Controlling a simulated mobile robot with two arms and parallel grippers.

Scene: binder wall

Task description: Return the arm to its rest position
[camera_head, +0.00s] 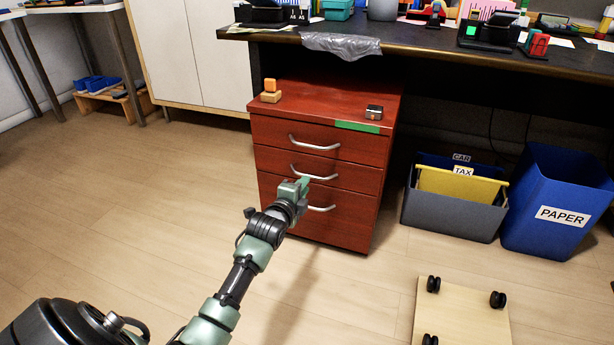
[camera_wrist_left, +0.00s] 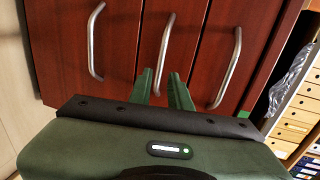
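My left arm reaches in from the lower left in the head view. Its green gripper (camera_head: 300,184) is in front of the red drawer cabinet (camera_head: 285,116), near the middle and lower handles. The exact gap to the cabinet is unclear. All the drawers look shut. My right gripper is in neither view.
A black desk (camera_head: 420,42) stands above the cabinet. A grey bin (camera_head: 448,214) with a yellow folder and a blue PAPER bin (camera_head: 557,200) stand to the right. A wheeled board (camera_head: 462,318) lies at the lower right. The floor left of the cabinet is clear.

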